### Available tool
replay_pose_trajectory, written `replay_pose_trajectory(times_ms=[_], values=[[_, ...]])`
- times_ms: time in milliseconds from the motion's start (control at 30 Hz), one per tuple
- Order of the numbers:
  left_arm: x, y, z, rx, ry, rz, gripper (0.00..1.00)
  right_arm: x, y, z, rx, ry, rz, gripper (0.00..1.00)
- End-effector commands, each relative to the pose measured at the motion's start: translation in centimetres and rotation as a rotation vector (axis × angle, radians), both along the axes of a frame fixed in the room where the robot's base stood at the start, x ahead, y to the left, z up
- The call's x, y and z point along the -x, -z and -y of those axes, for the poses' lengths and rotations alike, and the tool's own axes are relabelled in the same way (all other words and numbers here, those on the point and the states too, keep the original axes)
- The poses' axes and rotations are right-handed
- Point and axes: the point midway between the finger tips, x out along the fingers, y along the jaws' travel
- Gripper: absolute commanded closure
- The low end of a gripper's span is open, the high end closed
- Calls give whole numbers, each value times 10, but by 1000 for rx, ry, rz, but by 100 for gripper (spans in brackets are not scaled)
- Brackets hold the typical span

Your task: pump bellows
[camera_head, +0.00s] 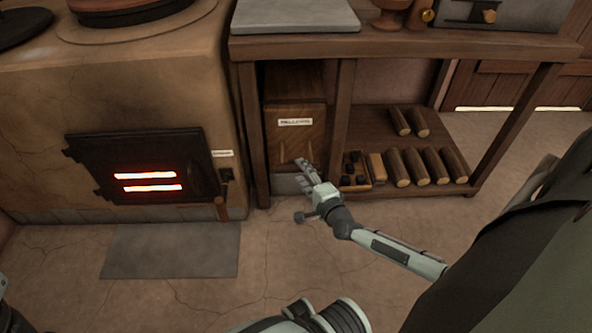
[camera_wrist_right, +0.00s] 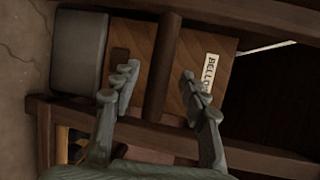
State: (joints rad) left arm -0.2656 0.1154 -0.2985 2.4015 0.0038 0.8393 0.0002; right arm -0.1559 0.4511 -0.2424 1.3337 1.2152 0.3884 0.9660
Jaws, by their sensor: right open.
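The bellows (camera_head: 296,104) is a wooden box with a white label, standing under the workbench to the right of the stove. In the right wrist view the bellows (camera_wrist_right: 195,70) shows sideways, its label partly behind a fingertip. A dark bar (camera_wrist_right: 163,55) runs across its front. My right gripper (camera_head: 308,175) is at the lower front of the bellows. In the wrist view my right gripper (camera_wrist_right: 160,88) is open, with one finger on each side of the bar; I cannot tell whether they touch it. My left gripper is not in view.
The stove (camera_head: 110,85) has a dark door (camera_head: 140,145) with glowing slots. Right of the bellows, logs (camera_head: 435,167) and a small box of dark lumps (camera_head: 355,185) lie on the lower shelf. The workbench (camera_head: 420,45) overhangs them. A grey floor plate (camera_head: 170,250) lies before the stove; nearby floor is clear.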

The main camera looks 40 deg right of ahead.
Motion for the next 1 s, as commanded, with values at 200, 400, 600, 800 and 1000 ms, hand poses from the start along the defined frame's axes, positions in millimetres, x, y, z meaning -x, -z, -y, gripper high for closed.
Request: replay_pose_trajectory(times_ms=[200,400,600,800,1000], values=[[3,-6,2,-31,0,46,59,-29,6,5,2,0,1,56],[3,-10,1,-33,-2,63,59,-36,7,6,3,-1,0,56],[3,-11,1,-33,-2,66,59,-36,6,6,3,-2,0,58],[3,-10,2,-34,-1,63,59,-36,6,6,4,-2,0,83],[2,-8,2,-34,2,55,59,-36,6,6,4,-2,0,100]])
